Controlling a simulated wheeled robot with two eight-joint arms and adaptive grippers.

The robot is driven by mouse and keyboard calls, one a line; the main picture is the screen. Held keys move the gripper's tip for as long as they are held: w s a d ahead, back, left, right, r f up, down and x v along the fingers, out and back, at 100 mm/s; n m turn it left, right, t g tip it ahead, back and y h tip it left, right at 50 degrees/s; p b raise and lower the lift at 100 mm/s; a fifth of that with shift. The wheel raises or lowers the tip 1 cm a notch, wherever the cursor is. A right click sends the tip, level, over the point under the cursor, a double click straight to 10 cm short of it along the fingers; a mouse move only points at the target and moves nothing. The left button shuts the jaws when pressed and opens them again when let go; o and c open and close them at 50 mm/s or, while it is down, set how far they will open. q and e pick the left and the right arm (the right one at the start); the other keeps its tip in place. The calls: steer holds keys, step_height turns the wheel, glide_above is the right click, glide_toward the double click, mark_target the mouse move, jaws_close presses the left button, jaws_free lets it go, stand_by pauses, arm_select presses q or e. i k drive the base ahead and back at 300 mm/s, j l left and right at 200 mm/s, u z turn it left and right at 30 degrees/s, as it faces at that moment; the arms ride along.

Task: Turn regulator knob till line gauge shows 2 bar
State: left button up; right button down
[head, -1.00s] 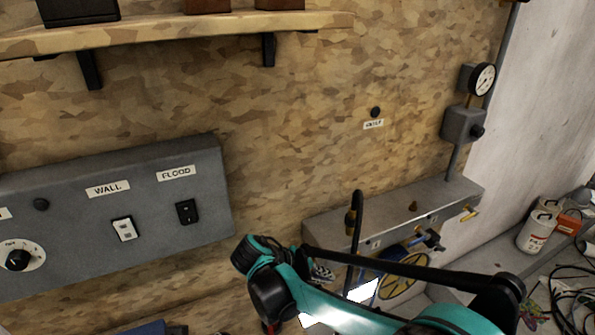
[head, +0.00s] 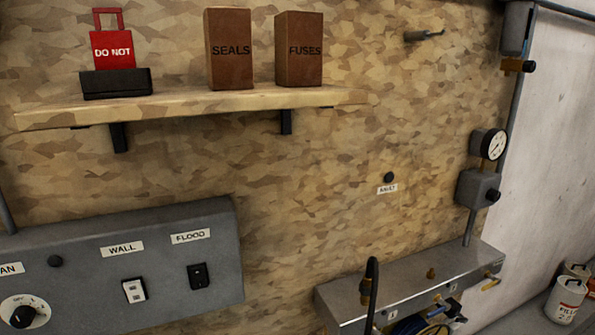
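A round gauge (head: 494,144) with a white face and dark rim is on the wall at the right in the head view. It sits above a grey regulator box (head: 472,187) on a vertical pipe. A small black knob (head: 493,195) sticks out from the right side of that box. The gauge reading is too small to tell. Neither of my grippers shows, and nothing covers the gauge or the knob.
A metal manifold (head: 410,290) with valves and a black hose (head: 371,290) is below the regulator. A grey switch panel (head: 90,280) is at the lower left. A wooden shelf (head: 190,107) holds two brown boxes and a red sign. The wall around the knob is clear.

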mark_target(493, 195)
steer(key=z, duration=1.35)
